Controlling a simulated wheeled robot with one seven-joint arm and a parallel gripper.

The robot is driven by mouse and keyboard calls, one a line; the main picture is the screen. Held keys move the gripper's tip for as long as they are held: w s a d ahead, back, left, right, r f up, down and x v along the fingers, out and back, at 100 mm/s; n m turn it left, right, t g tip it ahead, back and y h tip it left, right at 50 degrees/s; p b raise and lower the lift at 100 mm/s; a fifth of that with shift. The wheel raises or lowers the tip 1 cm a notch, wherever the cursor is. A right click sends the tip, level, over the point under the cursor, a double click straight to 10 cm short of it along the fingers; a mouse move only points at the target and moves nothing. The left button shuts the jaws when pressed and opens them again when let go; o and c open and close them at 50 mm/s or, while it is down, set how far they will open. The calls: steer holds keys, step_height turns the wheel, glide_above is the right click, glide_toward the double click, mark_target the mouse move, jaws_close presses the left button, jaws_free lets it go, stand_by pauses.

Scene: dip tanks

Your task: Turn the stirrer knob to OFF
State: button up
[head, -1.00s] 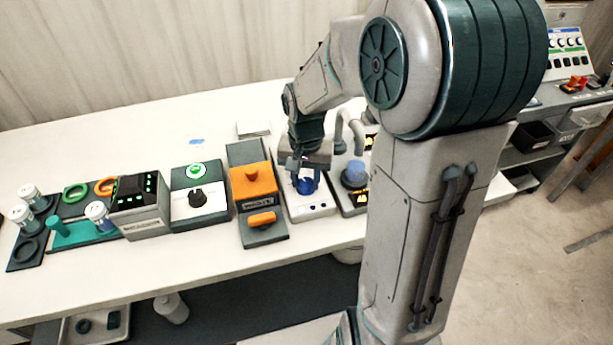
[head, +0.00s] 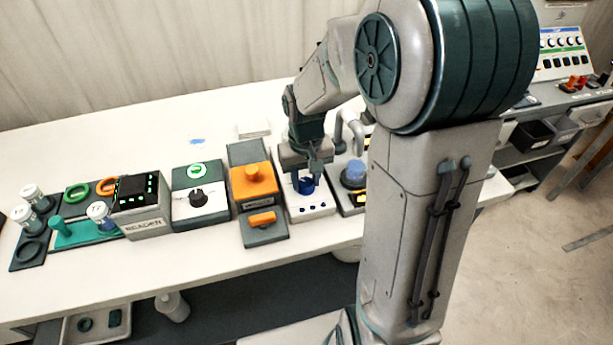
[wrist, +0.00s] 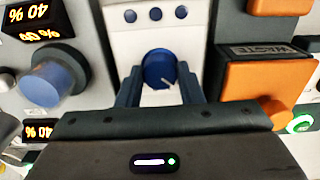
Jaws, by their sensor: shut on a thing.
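A round blue knob (head: 306,186) sits on a white panel (head: 312,212) with three blue dots; no stirrer label can be read on it. In the wrist view the same knob (wrist: 157,66) has a white pointer line toward the lower right of the picture. My gripper (head: 305,178) is over this panel, pointing down. Its two dark fingers stand on either side of the knob and are shut on it; the wrist view shows the gripper (wrist: 160,88) from above. The fingers and palm hide part of the knob's rim.
An orange unit marked WASTE (wrist: 263,80) stands close on one side. A larger blue knob (wrist: 55,80) with 40 % displays is on the other. A black knob (head: 198,199) and the reader (head: 142,205) stand farther left. The table's front strip is clear.

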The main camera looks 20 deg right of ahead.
mark_target(306, 182)
steer(key=o, duration=1)
steer(key=shift+c, duration=0.2)
step_height(306, 182, up, 14)
steer(key=s+f+t, duration=0.2)
steer(key=s+f, duration=0.2)
steer(key=s, duration=1)
steer(key=shift+t, duration=0.4)
